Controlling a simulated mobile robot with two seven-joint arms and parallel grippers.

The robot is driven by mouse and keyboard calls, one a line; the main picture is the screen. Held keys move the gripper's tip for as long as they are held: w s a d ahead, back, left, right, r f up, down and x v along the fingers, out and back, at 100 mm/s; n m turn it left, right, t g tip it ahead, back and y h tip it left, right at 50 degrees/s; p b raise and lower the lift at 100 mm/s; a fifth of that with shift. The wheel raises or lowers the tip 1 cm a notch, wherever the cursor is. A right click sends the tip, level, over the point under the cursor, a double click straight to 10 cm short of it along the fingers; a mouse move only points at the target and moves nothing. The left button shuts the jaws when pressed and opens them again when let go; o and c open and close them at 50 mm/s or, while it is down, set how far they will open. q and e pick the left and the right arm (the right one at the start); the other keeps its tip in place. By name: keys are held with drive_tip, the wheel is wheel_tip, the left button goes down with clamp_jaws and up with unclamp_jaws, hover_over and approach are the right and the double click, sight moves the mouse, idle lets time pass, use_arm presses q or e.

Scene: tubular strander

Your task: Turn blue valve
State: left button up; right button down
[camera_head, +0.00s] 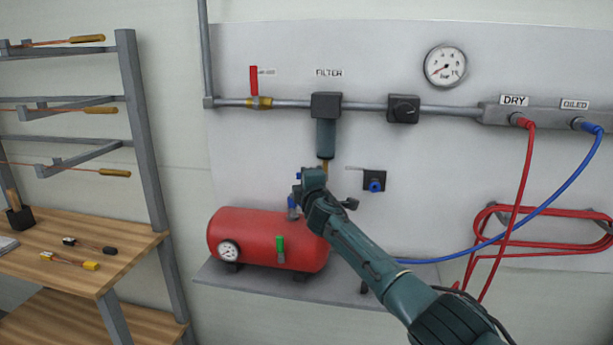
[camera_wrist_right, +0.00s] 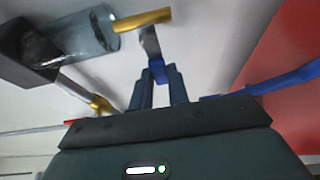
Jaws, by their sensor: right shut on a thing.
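The blue valve handle (camera_wrist_right: 158,71) is a short blue grip on a flat grey lever, in the right wrist view. The lever joins the brass drain (camera_wrist_right: 142,20) under the clear filter bowl (camera_wrist_right: 88,35). My right gripper (camera_wrist_right: 158,88) is closed around the blue grip, one finger on each side. In the head view my right gripper (camera_head: 298,192) is just below the filter (camera_head: 326,135), and it mostly hides the valve. My left gripper is in neither view.
A red tank (camera_head: 262,236) with a green handle (camera_head: 280,248) stands on a shelf below. A blue knob (camera_head: 376,186) is on the panel to the right. Blue (camera_head: 560,190) and red (camera_head: 526,175) hoses hang at right. A wooden bench (camera_head: 75,245) stands at left.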

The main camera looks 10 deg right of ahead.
drive_tip(key=shift+f, duration=0.1)
drive_tip(key=c, duration=1.6)
unclamp_jaws()
drive_tip(key=s, duration=0.4)
drive_tip(key=s+p, duration=0.1)
drive_tip(key=s, duration=0.3)
drive_tip(key=s+d+p, duration=0.1)
drive_tip(key=s, duration=0.4)
drive_tip(key=shift+s, duration=0.1)
